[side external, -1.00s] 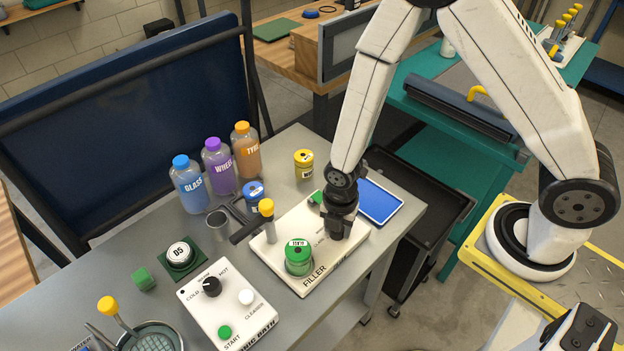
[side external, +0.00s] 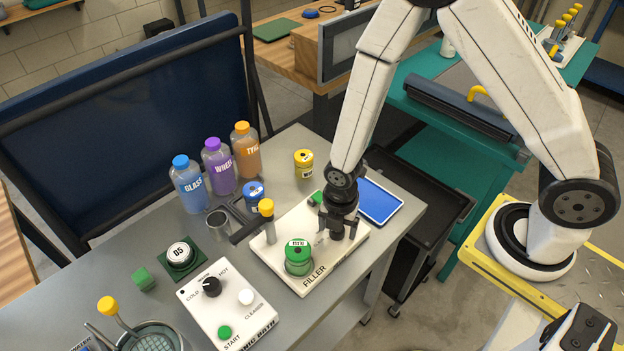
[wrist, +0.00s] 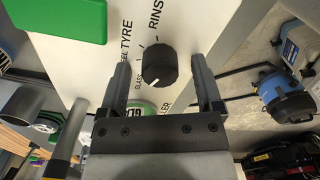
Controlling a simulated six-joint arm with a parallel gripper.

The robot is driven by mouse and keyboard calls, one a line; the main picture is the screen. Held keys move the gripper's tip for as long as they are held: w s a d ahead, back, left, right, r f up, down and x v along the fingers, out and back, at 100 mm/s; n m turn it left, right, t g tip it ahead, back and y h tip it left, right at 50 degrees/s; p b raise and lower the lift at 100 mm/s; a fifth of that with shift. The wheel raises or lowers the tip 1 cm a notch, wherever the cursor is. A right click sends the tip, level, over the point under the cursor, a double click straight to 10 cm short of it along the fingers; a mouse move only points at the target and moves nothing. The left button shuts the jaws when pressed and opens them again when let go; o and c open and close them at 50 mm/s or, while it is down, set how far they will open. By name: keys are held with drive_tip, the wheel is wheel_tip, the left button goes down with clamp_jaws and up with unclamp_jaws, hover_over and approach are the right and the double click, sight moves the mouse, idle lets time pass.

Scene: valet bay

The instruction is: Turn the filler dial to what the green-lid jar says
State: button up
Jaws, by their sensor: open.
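The filler panel (side external: 291,277) is a white plate on the grey bench. Its black dial (wrist: 159,64) shows in the wrist view between the two fingers of my open gripper (wrist: 162,85), apart from both. The dial's white pointer is toward the lower left, near the GLASS mark. TYRE and RINSE marks are also legible. In the side view my gripper (side external: 338,234) is over the panel and hides the dial. The green-lid jar (side external: 298,262) stands on the panel left of my gripper; its lid writing is too small to read. Part of its lid shows in the wrist view (wrist: 140,107).
A yellow-topped lever (side external: 267,208) stands at the panel's left edge, a green block (side external: 316,199) at its back. A blue tray (side external: 380,201) lies to the right. Blue-lid (side external: 253,194) and yellow-lid (side external: 304,165) jars and several bottles (side external: 219,170) stand behind.

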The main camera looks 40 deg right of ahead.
drive_tip(key=shift+r, duration=0.1)
drive_tip(key=shift+r, duration=3.8)
drive_tip(key=m, duration=0.1)
drive_tip(key=d+r+m, duration=0.1)
drive_tip(key=m, duration=0.1)
drive_tip(key=shift+d+r, duration=0.2)
drive_tip(key=shift+r, duration=0.1)
drive_tip(key=s+d+r+m+t, duration=0.2)
drive_tip(key=d+r+m, duration=0.6)
drive_tip(key=m, duration=1.1)
drive_tip(key=shift+s+m+t, duration=0.2)
drive_tip(key=shift+m+t, duration=0.1)
